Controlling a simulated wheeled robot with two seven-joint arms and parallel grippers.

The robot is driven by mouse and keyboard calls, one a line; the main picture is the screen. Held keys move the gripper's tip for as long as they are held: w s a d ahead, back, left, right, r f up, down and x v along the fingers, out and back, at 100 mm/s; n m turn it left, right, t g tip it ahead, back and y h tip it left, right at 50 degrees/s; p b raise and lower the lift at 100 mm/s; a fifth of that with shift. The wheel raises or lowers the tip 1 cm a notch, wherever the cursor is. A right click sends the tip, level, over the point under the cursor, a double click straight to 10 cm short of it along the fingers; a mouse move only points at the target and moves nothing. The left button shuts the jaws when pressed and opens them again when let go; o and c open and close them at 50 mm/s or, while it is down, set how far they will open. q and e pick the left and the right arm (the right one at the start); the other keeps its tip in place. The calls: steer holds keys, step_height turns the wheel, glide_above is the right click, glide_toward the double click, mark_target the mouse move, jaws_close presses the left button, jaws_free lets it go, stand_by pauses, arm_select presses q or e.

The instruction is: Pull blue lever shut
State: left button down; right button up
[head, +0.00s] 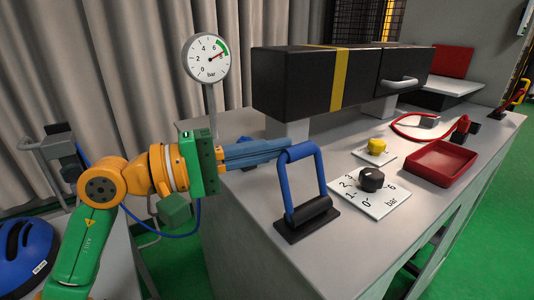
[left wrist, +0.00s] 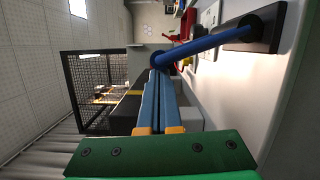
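The blue lever (head: 320,175) is a U-shaped handle on a black base (head: 307,218), standing up from the grey bench top. It also shows in the left wrist view (left wrist: 215,42), running from its black base to the fingertips. My left gripper (head: 287,145) reaches in from the left with its blue fingers at the lever's upper left corner. In the left wrist view its fingers (left wrist: 160,75) lie side by side with only a thin line between them. The fingertips are close to the lever; I cannot tell if they touch it. My right gripper is not in view.
A black box with a yellow band (head: 340,80) stands behind the lever. A pressure gauge (head: 207,58) rises at the back left. A black knob on a dial plate (head: 371,179), a yellow knob (head: 377,146) and a red tray (head: 441,163) are to the right.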

mark_target(289, 152)
arm_select(q)
steer(key=shift+s+d+r+m+b, duration=0.35)
steer(key=shift+s+d+m+b, duration=0.25)
steer(key=shift+m, duration=0.4)
steer(key=shift+s+d+r+m+y+b, duration=0.2)
steer(key=shift+s+d+m+y+b, duration=0.1)
steer(key=shift+s+m, duration=0.25)
steer(key=shift+s+d+r+m+y+b, duration=0.15)
steer(key=shift+s+d+m+y+b, duration=0.1)
steer(key=shift+s+m, duration=0.3)
steer(key=shift+s+d+r+m+y+b, duration=0.1)
steer(key=shift+s+d+m+y+b, duration=0.25)
steer(key=shift+s+d+m, duration=0.45)
steer(key=shift+s+d+m+y+b, duration=0.25)
steer(key=shift+s+m, duration=0.3)
steer(key=shift+m, duration=0.55)
